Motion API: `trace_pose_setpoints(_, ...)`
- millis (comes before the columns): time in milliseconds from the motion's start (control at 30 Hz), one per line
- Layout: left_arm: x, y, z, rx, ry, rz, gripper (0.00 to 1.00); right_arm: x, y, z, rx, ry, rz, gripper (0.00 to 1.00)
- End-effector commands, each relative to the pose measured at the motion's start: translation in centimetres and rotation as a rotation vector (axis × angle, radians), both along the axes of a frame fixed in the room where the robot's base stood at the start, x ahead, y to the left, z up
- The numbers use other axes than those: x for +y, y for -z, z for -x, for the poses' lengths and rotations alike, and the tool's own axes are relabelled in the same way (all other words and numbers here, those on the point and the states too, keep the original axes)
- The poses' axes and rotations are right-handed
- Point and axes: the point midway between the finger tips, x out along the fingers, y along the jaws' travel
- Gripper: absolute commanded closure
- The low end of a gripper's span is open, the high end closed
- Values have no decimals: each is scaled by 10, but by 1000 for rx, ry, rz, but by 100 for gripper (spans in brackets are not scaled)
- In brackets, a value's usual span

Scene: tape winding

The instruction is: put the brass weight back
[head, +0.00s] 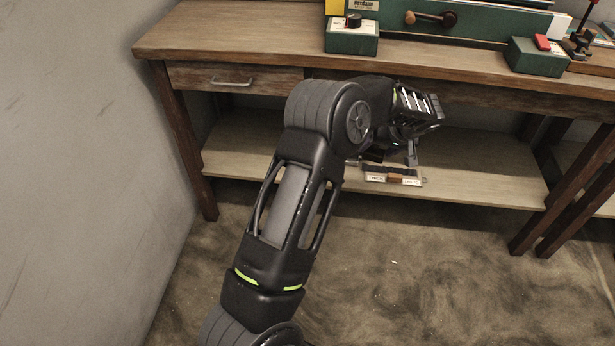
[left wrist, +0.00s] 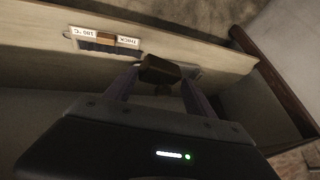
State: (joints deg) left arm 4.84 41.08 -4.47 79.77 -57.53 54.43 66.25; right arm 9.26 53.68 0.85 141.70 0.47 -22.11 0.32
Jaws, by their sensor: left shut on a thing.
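My left gripper (head: 393,157) reaches down at the lower shelf under the workbench. In the left wrist view its two fingers (left wrist: 160,78) are shut on a small dark brown block (left wrist: 161,68), which may be the brass weight; its colour is too dark to be sure. In the head view the held block is not clear, with the hand in front of it. A small holder with white labels (head: 393,176) sits at the shelf's front edge, just below the gripper. It also shows in the left wrist view (left wrist: 128,42), apart from the held block. My right gripper is out of view.
The lower shelf (head: 470,165) is bare to the right of the holder. The wooden workbench (head: 230,38) overhangs it, with a drawer (head: 235,79) at left. Green boxes (head: 350,42) stand on top. Table legs (head: 183,140) flank the shelf.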

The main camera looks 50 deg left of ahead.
Motion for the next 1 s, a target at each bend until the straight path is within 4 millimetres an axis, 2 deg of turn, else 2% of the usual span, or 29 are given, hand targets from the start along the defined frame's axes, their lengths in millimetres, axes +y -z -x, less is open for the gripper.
trace_pose_setpoints(33, 19, 47, -2, 0, -44, -3, 100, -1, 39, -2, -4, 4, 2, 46)
trace_pose_setpoints(100, 41, 80, -3, -1, -99, -2, 100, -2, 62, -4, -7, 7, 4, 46)
trace_pose_setpoints(200, 67, 119, -4, -4, -163, 0, 100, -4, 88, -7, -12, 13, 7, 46)
trace_pose_setpoints(300, 86, 145, -3, -4, -208, 0, 100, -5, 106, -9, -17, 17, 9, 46)
trace_pose_setpoints(400, 98, 160, -2, -5, -235, 1, 100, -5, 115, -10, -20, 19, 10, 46)
trace_pose_setpoints(500, 103, 165, -2, -5, -248, 1, 100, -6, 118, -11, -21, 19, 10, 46)
trace_pose_setpoints(1000, 104, 163, -2, -5, -249, 1, 100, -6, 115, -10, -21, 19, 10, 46)
